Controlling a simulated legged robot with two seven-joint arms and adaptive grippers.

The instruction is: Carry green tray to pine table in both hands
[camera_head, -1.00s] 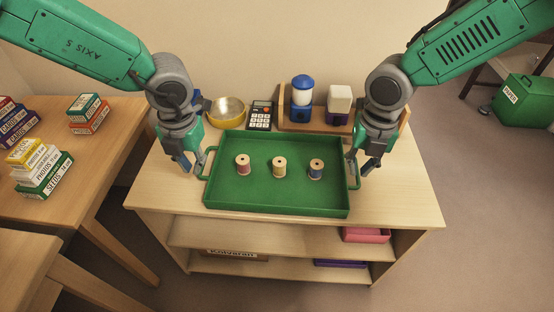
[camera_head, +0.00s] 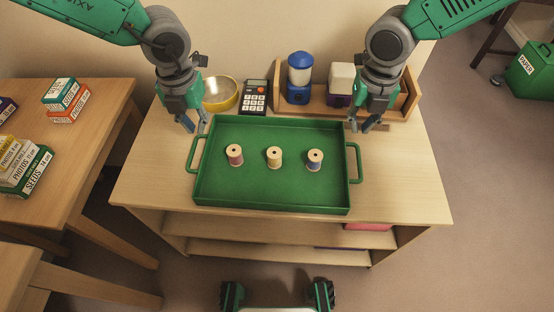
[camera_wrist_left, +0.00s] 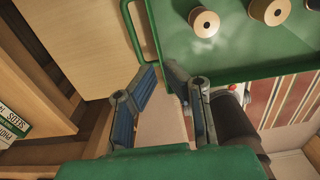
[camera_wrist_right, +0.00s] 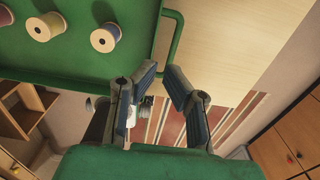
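The green tray (camera_head: 270,190) lies flat on a light wood shelf unit (camera_head: 410,195), with three thread spools standing in it: red (camera_head: 234,155), plain (camera_head: 274,158) and blue (camera_head: 315,160). My left gripper (camera_head: 196,127) is open and empty near the tray's far left corner, beyond the left handle (camera_head: 196,154). My right gripper (camera_head: 363,126) is open and empty near the far right corner, beyond the right handle (camera_head: 355,163). In the wrist views the left handle (camera_wrist_left: 135,30) and right handle (camera_wrist_right: 174,48) lie outside the finger gaps. I cannot tell which surface is the pine table.
A bowl (camera_head: 221,95), a calculator (camera_head: 255,97) and a wooden rack (camera_head: 400,100) with jars stand behind the tray. A wooden table (camera_head: 85,150) with several small boxes is at left, another wooden top (camera_head: 25,280) nearer.

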